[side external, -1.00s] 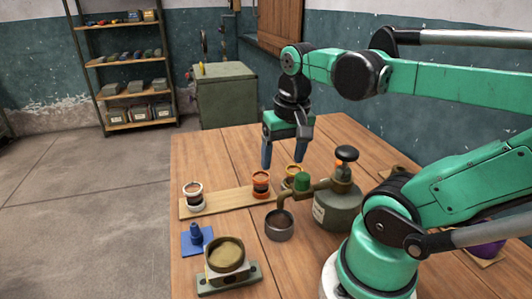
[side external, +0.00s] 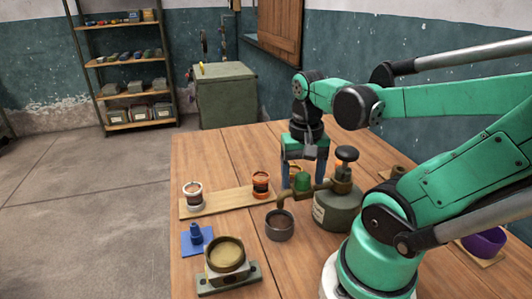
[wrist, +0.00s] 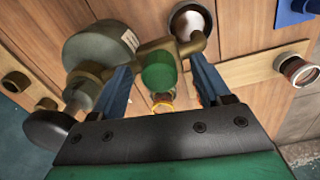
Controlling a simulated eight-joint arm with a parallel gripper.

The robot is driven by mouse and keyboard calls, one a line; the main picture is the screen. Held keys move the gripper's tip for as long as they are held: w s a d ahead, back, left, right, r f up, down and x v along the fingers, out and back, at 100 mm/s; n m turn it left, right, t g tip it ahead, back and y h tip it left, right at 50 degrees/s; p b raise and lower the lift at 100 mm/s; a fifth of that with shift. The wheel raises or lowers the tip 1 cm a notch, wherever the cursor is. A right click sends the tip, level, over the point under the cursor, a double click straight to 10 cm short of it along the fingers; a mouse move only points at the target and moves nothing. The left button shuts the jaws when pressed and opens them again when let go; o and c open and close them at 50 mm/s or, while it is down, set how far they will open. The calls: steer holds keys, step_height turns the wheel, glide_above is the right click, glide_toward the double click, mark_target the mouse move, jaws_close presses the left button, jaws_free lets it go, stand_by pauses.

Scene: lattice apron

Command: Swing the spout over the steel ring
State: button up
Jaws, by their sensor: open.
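The brass spout (side external: 285,198) reaches left from an olive canister (side external: 338,210) with a black knob, its tip over a dark grey cup (side external: 279,228). A green knob (side external: 302,181) stands on the spout's arm; it also shows in the wrist view (wrist: 159,72). My gripper (side external: 303,178) is open, its blue fingers on either side of the green knob; I cannot tell whether they touch it. A jar with a pale, steel-looking ring (side external: 193,188) stands at the left end of a wooden strip, apart from the spout; it shows at right in the wrist view (wrist: 297,70).
On the wooden strip (side external: 227,202) also stands a copper-ringed jar (side external: 261,184). A blue mat with a blue piece (side external: 196,238) and a brass-topped block (side external: 226,258) lie at front left.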

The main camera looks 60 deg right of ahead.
jaws_close()
stand_by(1.4)
